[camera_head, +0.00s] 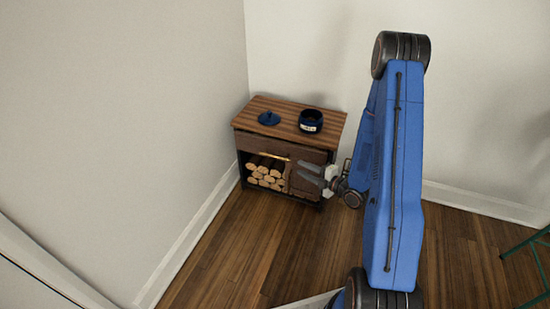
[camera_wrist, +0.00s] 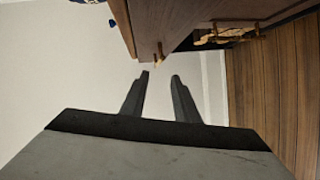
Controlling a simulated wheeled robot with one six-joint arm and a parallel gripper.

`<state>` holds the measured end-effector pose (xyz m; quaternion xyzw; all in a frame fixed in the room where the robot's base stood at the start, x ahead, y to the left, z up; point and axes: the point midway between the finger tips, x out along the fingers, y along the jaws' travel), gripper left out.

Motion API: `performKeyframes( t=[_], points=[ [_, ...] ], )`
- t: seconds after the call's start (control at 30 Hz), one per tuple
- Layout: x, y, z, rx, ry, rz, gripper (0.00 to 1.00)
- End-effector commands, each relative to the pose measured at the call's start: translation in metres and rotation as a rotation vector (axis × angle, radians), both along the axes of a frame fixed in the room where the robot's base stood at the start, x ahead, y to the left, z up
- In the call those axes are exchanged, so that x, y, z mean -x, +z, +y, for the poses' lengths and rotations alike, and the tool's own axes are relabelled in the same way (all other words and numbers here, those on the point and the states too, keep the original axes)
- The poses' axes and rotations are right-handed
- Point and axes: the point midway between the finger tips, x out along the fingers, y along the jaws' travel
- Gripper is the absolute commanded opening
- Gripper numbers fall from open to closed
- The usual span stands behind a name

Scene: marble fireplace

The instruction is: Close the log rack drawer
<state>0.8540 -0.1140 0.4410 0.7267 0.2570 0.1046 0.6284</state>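The log rack (camera_head: 240,125) is a small dark wood cabinet with a slatted top, standing in the room corner. Its drawer (camera_head: 262,146) sits under the top and has a long brass handle (camera_head: 276,157); how far it stands out is hard to tell. A brass handle end (camera_wrist: 158,52) and wooden panel (camera_wrist: 150,20) show just beyond the fingertips.
A dark blue pot (camera_head: 311,121) and blue lid (camera_head: 269,118) sit on top. Walls are close to the left and behind. The wooden floor (camera_head: 250,250) in front is clear. A green-legged item (camera_head: 535,260) stands far right.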

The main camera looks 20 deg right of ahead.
Motion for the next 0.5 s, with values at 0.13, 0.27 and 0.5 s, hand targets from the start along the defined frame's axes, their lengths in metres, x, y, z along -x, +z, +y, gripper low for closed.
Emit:
performKeyframes(
  t=[0.13, 0.27, 0.5],
  points=[
    [0.009, -0.009, 0.000, -0.029, 0.011, -0.054, 0.28],
    [0.012, -0.011, 0.001, -0.041, 0.016, -0.082, 0.28],
    [0.002, -0.012, 0.008, -0.042, 0.019, -0.089, 0.28]
  ],
)
